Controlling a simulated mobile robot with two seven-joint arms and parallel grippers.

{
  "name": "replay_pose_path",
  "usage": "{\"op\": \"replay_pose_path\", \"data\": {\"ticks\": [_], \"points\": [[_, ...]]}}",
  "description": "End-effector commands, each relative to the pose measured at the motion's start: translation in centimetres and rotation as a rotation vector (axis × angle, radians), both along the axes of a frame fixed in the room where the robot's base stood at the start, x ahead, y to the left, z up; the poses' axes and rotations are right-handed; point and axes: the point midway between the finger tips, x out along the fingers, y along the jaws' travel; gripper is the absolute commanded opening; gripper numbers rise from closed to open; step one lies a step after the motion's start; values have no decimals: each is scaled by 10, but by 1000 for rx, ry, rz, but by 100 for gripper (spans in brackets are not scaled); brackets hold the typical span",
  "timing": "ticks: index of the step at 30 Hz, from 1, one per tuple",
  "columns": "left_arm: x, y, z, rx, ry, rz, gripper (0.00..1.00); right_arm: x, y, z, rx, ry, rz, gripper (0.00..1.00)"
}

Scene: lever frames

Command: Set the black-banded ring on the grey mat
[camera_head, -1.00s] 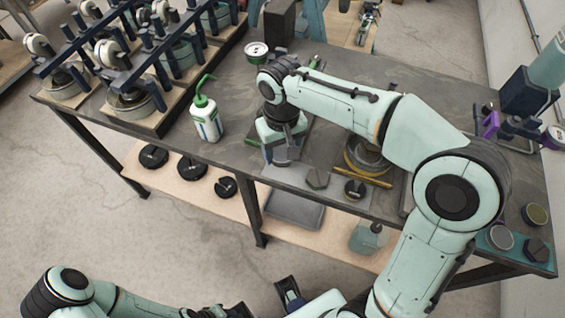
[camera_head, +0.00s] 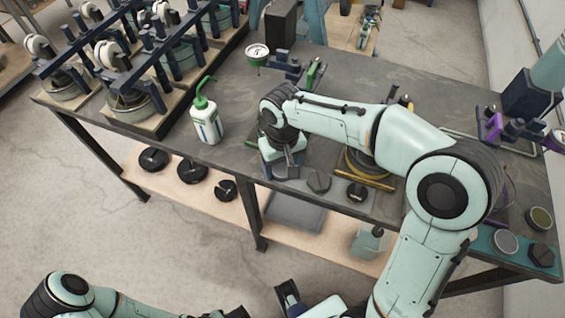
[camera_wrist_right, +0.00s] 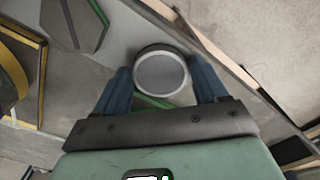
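My right gripper (camera_head: 284,165) points down near the table's front edge. In the right wrist view its two blue fingers (camera_wrist_right: 162,82) lie close on both sides of the ring (camera_wrist_right: 162,73). The ring has a pale rim and a grey middle; its black band is hard to make out. The gripper appears shut on it. The grey mat (camera_head: 334,196) lies along the front edge, and the ring is over its left part; I cannot tell whether it touches. My left arm enters at the bottom left, its gripper mostly cut off.
A green-spouted bottle (camera_head: 206,121) stands to the left.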

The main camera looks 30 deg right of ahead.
Motion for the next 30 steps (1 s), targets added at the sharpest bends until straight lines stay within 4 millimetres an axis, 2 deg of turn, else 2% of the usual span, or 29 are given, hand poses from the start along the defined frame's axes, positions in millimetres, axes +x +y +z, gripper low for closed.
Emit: {"op": "replay_pose_path", "data": {"ticks": [7, 11, 24, 30], "points": [[0, 0, 1, 0, 0, 0, 41, 0, 0, 2, 0, 0, 0, 72], [1, 0, 5, 0, -2, 0, 41, 1, 0, 13, 0, -3, 0, 72], [8, 0, 22, 0, -9, 0, 41, 1, 0, 103, 2, -4, -1, 72], [9, 0, 25, 1, -11, 0, 41, 0, 0, 122, 0, -1, 0, 72]]}}
